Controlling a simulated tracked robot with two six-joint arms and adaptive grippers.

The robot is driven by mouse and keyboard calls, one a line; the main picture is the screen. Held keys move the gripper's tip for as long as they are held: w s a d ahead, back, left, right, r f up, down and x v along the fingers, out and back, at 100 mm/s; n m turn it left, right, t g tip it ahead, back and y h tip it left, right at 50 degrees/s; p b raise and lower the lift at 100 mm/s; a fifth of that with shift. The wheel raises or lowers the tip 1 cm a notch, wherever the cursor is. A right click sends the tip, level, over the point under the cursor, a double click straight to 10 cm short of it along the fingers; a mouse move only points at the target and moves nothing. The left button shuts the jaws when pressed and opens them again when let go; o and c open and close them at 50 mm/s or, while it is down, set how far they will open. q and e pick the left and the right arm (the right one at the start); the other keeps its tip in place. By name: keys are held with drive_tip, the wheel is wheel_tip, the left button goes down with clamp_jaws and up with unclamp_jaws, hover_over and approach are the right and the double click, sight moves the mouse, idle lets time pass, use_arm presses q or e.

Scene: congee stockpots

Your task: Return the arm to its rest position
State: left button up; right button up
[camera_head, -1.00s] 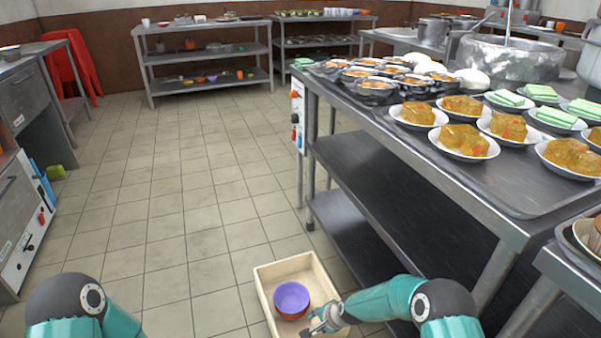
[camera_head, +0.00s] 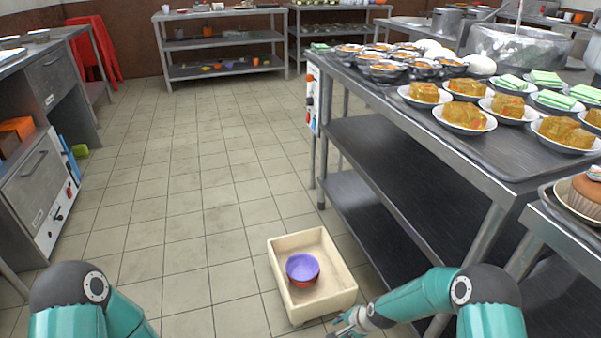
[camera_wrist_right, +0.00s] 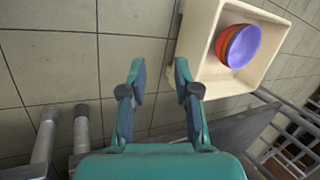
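My right gripper (camera_head: 346,326) is low in the head view, just below and right of the cream crate's near edge. In the right wrist view its two fingers (camera_wrist_right: 158,78) are spread apart with nothing between them. The cream crate (camera_head: 335,262) holds stacked bowls, a purple bowl (camera_head: 302,266) on top of an orange-red bowl (camera_head: 304,283). The crate (camera_wrist_right: 199,30) and the purple bowl (camera_wrist_right: 243,47) also show in the right wrist view, right of the fingers. My left arm shows at the bottom left of the head view; its gripper is out of frame.
A steel table (camera_head: 490,192) with plated food and small bowls stands on the right, close to my right arm. A grey cabinet (camera_head: 42,185) is on the left. Shelves (camera_head: 225,72) stand at the back. The tiled floor (camera_head: 190,190) between is clear.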

drive_tip(key=s+r+n+g, duration=0.25)
drive_tip(key=s+n, duration=0.65)
drive_tip(key=s, duration=1.7)
wheel_tip(320, 180, up, 34)
drive_tip(key=p, duration=3.5)
drive_tip(key=shift+w+d+g, duration=0.15)
drive_tip(key=shift+w+g, duration=0.1)
drive_tip(key=shift+g, duration=0.1)
